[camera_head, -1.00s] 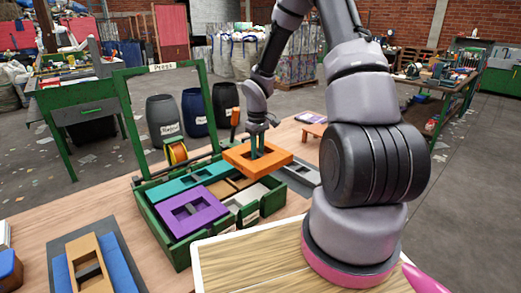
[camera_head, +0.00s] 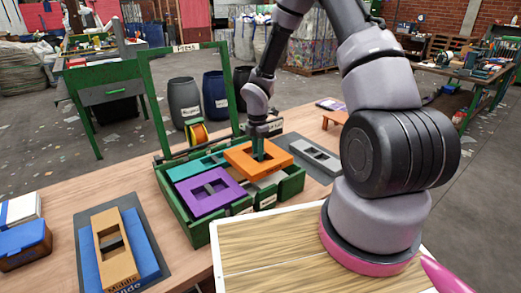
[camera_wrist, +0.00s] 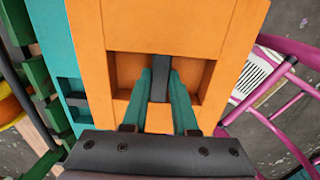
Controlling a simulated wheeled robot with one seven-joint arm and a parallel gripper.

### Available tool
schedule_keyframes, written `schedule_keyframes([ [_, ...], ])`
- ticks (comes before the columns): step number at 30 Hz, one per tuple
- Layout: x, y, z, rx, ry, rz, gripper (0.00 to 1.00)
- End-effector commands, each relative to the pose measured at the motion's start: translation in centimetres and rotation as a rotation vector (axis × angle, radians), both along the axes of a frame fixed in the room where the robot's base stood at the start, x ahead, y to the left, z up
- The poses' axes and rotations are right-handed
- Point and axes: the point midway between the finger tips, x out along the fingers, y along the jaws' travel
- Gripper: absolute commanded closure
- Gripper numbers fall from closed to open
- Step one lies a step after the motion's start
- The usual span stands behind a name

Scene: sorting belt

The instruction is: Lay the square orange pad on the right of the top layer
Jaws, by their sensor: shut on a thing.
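The square orange pad (camera_head: 240,157) is in my gripper (camera_head: 258,155), over the right part of the open green press box (camera_head: 185,226). The wrist view shows the pad (camera_wrist: 215,25) close up, with the teal fingers (camera_wrist: 160,95) shut on the grey bar across its recess. In the box, a purple pad (camera_head: 197,207) lies at the front left and a teal pad (camera_head: 185,172) behind it. The orange pad looks about level and low over the layer. It hides what lies under it, and I cannot tell whether it touches.
A green frame (camera_head: 149,105) stands at the back of the box. A grey slotted piece (camera_head: 325,160) lies to the right. A tan piece (camera_head: 112,270) on a blue one (camera_head: 147,262) lies at the front left. A blue container (camera_head: 25,245) stands at the far left.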

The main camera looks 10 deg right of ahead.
Motion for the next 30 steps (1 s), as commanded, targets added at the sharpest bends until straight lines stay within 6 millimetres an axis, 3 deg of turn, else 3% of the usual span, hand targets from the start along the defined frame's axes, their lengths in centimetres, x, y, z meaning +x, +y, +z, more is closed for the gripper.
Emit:
schedule_keyframes([
  [17,0.0,0.0,-0.7,0.000,0.000,-0.004,1.00],
  [30,0.0,0.0,-4.6,0.000,0.000,-0.004,1.00],
])
